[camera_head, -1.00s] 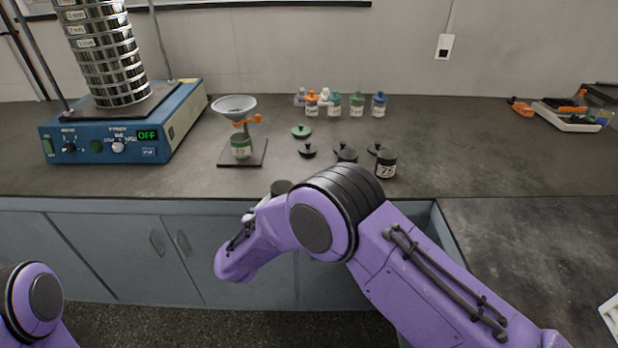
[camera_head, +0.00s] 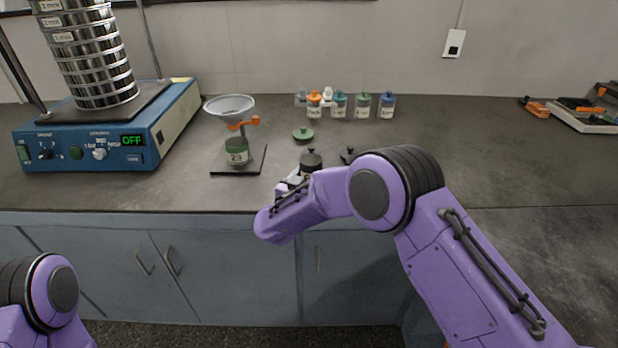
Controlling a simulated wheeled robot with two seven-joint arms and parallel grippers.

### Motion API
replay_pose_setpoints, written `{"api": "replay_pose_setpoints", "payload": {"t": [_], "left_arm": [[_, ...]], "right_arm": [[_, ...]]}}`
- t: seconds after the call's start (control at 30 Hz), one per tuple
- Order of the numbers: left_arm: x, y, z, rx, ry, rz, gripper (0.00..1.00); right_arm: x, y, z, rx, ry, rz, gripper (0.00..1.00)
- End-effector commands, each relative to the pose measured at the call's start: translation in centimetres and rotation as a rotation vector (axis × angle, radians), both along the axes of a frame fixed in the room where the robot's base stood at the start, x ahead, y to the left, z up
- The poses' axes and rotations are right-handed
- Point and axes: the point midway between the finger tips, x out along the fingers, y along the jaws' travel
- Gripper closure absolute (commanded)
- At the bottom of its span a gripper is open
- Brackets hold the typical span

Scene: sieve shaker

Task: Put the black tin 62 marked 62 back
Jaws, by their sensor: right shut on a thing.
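My right gripper (camera_head: 298,181) is mostly hidden behind my own purple wrist, at the front edge of the bench. It is shut on a dark tin (camera_head: 311,163), of which only the upper part shows, just beyond the wrist. A black knob shows at its top; I cannot tell whether this is its own lid or a loose lid behind. No number is readable on it. Of my left arm only a purple part shows at the lower left; its gripper is out of view.
A blue sieve shaker (camera_head: 105,135) is further left. A green lid (camera_head: 303,134) and a black lid (camera_head: 347,154) lie nearby. Several small bottles (camera_head: 340,105) stand behind. The right bench is largely clear.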

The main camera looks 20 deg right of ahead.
Motion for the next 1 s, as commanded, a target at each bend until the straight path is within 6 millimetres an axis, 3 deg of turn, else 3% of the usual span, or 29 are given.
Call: {"api": "replay_pose_setpoints", "payload": {"t": [0.2, 0.23, 0.3, 0.67, 1.0], "left_arm": [[0.0, 0.0, -0.3, 0.0, 0.0, 0.0, 1.0], [0.0, 0.0, -0.2, 0.0, 0.0, 0.0, 1.0], [0.0, 0.0, -0.2, 0.0, 0.0, 0.0, 1.0], [0.0, 0.0, 0.2, 0.0, 0.0, 0.0, 1.0], [0.0, 0.0, -0.6, 0.0, 0.0, 0.0, 1.0]], "right_arm": [[0.0, -0.3, -0.4, -0.001, -0.002, -0.005, 0.72], [0.0, -0.3, -0.4, -0.001, -0.002, -0.005, 0.33], [0.0, -0.3, -0.3, -0.001, -0.002, -0.004, 0.14], [-0.1, 0.2, 0.3, 0.0, -0.002, 0.001, 0.14], [-6.5, 5.4, 0.6, -0.003, -0.003, 0.004, 0.14]]}}
